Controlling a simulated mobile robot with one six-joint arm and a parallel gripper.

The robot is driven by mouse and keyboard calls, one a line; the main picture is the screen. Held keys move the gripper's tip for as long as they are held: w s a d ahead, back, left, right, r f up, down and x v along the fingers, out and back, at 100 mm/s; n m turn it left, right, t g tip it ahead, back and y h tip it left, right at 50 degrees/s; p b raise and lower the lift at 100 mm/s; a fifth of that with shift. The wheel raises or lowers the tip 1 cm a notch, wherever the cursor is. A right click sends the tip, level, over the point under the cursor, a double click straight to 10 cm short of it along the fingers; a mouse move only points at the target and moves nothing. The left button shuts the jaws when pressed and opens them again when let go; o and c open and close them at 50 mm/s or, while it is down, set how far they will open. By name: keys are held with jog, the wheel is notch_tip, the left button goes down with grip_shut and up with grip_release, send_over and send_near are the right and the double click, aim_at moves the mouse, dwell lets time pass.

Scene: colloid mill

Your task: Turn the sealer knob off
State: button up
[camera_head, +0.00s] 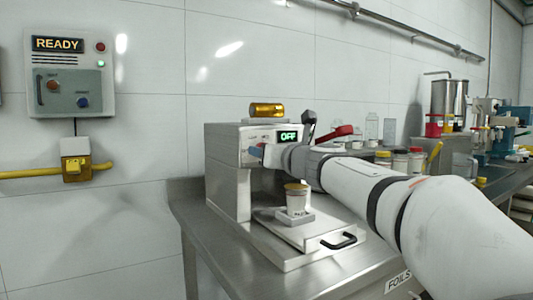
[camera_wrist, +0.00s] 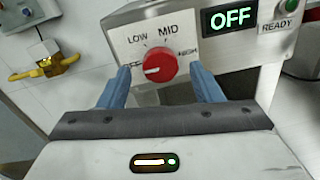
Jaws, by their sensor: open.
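The sealer knob (camera_wrist: 160,66) is a red dial on a white plate marked LOW, MID and HIGH, with another label at the left partly hidden. Its white pointer line points left, toward that partly hidden label. The sealer's display (camera_wrist: 230,18) reads OFF in green; the display also shows in the head view (camera_head: 288,136). My gripper (camera_wrist: 160,88) is open, with one blue finger on each side of the knob's lower part. I cannot tell whether the fingers touch it. In the head view my arm hides the knob and most of the gripper.
The sealer (camera_head: 228,188) stands on a steel bench (camera_head: 200,232) with a capped cup (camera_head: 297,198) on its tray. A gold roll (camera_head: 266,110) lies on top. A wall panel (camera_head: 70,62) reads READY. Jars and bottles stand behind my arm.

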jog(key=v, duration=0.6)
jog(key=shift+s+p, duration=0.2)
jog(key=shift+p, duration=0.1)
jog(key=d+r+m+t+h+p, duration=0.1)
jog(key=d+r+m+h+p, duration=0.35)
jog(key=d+m+p, duration=0.4)
jog(key=s+d+f+m+g+h+p, duration=0.35)
jog(key=s+d+m+h+p, duration=0.3)
jog(key=m+p, duration=0.7)
jog(key=s+f+m+g+y+p, duration=0.1)
jog(key=s+f+m+g+p, duration=0.1)
jog(key=s+m+g+p, duration=0.3)
jog(key=s+f+m+g+p, duration=0.3)
jog(key=s+m+g+p, duration=0.2)
jog(key=s+m, duration=0.8)
jog(key=s+p, duration=0.1)
jog(key=s, duration=0.2)
jog(key=shift+a+f+m+y+p, duration=0.2)
jog(key=shift+f+m+y+p, duration=0.1)
jog(key=shift+y+p, duration=0.1)
jog(key=shift+s, duration=0.1)
